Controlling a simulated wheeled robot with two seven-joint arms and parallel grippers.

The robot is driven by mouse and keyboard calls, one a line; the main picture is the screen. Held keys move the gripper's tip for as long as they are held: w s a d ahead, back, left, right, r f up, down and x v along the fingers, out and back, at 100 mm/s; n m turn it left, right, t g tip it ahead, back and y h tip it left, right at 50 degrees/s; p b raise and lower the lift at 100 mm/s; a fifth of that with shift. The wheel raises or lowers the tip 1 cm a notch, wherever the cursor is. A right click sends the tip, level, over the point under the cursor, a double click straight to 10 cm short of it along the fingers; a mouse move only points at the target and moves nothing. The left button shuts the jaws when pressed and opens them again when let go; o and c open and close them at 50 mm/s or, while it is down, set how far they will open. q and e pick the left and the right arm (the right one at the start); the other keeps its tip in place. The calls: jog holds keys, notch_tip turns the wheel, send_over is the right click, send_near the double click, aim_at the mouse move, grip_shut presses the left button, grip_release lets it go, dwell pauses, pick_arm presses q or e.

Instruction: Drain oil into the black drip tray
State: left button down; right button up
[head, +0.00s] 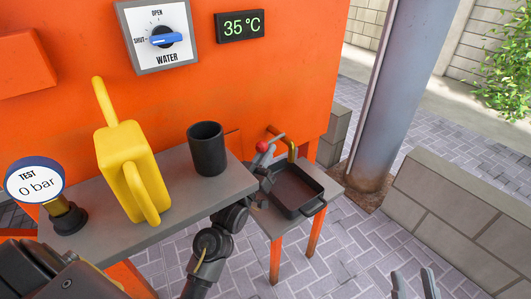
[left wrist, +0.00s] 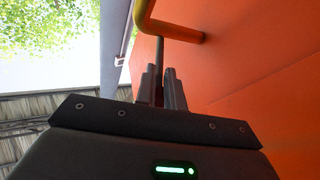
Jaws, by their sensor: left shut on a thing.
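The black drip tray (head: 318,186) sits on a small orange-legged stand beside the orange machine, under a brass spout (head: 291,150). I cannot tell whether oil is in it; no stream shows. A red knob (head: 262,147) shows by the spout. My left gripper (head: 275,143) is at the spout, its fingers shut on what looks like the valve lever, mostly hidden. In the left wrist view, the fingers (left wrist: 162,88) close around a thin rod (left wrist: 159,55) below the brass pipe (left wrist: 180,36). My right gripper (head: 414,284) is open and empty at the bottom right, away from the tray.
A grey shelf (head: 180,215) holds a yellow can (head: 130,165), a black cup (head: 207,150) and a test gauge (head: 36,182) reading 0 bar. A water switch (head: 166,38) and 35 °C display (head: 240,27) are above. A grey post (head: 400,90) and block wall (head: 450,215) stand right.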

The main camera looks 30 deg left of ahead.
pick_arm(q)
jog(key=shift+d+r, duration=0.15)
jog(key=shift+r, duration=0.7)
jog(key=c, duration=1.4)
grip_release()
jog(key=shift+d, duration=0.1)
jog(key=shift+o, duration=1.2)
jog(key=shift+a, duration=0.2)
